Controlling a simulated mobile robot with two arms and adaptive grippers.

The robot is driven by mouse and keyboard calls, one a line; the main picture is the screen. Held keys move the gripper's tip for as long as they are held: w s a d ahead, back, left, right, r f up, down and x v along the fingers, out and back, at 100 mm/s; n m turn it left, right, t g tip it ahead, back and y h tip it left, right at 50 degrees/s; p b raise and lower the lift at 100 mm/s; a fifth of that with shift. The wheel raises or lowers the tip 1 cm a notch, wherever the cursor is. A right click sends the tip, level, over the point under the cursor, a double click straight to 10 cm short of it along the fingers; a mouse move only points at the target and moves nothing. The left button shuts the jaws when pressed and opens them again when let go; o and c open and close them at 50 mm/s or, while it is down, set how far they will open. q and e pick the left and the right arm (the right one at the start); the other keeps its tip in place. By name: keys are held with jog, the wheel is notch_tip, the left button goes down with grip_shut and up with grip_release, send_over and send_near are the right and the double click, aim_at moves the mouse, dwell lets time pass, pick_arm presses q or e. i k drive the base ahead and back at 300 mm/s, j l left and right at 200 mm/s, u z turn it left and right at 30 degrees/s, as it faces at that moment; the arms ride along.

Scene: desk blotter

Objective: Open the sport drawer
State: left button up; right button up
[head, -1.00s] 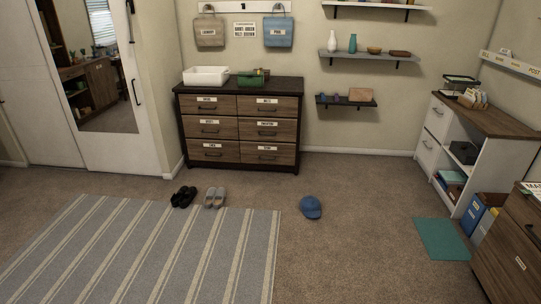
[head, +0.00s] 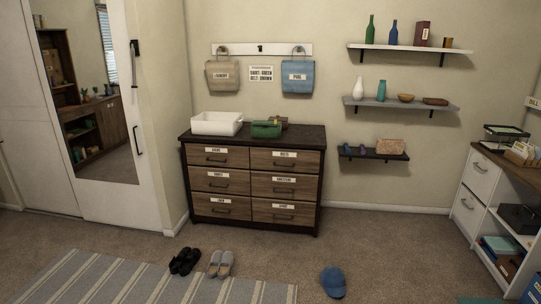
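A dark-framed dresser (head: 253,143) with brown wooden drawer fronts stands against the back wall. It has two columns of three drawers, each with a white label and a dark handle. All of the drawers look shut. The labels are too small to read surely, so I cannot tell for certain which is the sport drawer. The bottom right drawer (head: 283,213) has a short label that may read "sport". Neither of my grippers is in view.
A white bin (head: 217,123) and a green bag (head: 267,129) sit on the dresser. Black shoes (head: 185,261), grey shoes (head: 221,263) and a blue cap (head: 333,281) lie on the floor before it. A striped rug (head: 150,280) lies at front left. Carpet just before the dresser is clear.

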aim_at(265, 210)
jog(key=i+z, duration=0.1)
jog(key=i, duration=0.9)
jog(key=i+j+z, duration=0.1)
jog(key=i, duration=0.9)
jog(key=j, duration=0.15)
